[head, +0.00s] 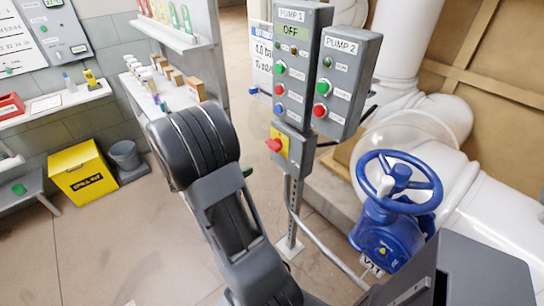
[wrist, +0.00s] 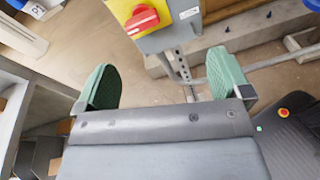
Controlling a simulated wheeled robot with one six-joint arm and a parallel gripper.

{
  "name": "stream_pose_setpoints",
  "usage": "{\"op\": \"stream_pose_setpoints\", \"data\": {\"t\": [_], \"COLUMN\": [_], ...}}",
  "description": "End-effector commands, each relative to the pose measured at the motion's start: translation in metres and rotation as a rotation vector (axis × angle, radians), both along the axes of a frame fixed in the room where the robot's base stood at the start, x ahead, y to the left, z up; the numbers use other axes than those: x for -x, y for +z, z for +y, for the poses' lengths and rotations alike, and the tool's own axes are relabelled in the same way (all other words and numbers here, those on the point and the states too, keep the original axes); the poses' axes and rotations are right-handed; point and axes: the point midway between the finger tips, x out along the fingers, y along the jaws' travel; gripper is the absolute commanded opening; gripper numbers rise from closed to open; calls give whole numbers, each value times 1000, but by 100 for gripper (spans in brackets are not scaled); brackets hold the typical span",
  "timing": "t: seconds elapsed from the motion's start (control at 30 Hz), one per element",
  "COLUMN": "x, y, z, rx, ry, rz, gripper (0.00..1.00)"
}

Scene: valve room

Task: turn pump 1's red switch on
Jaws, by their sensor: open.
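Pump 1's grey control box (head: 297,75) stands on a post, with a display reading OFF. Below its buttons is a red rotary switch (head: 274,145) on a yellow plate (head: 280,137). The red switch also shows at the top of the wrist view (wrist: 142,20), its handle slightly tilted there. My gripper (wrist: 164,88) is open, with its two green fingers wide apart and nothing between them. The switch lies beyond the fingertips, apart from them. In the head view my arm hides most of the gripper; only a bit of green shows beside the arm.
The pump 2 box (head: 341,85) is mounted right beside pump 1's box. A blue handwheel valve (head: 398,185) on white pipes stands to the right. A yellow bin (head: 82,172) and a grey bucket (head: 127,158) stand at the left. The floor between is clear.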

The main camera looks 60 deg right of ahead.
Motion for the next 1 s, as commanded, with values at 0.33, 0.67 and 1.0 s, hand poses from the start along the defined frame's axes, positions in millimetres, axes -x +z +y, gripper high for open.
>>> {"op": "stream_pose_setpoints", "data": {"t": [0.33,0.67,1.0], "x": [-15,4,20], "y": [-39,-38,-38], "z": [-41,-98,-147], "rx": [117,117,117], "ry": [98,97,101], "rz": [245,249,247], "gripper": [96,96,96]}}
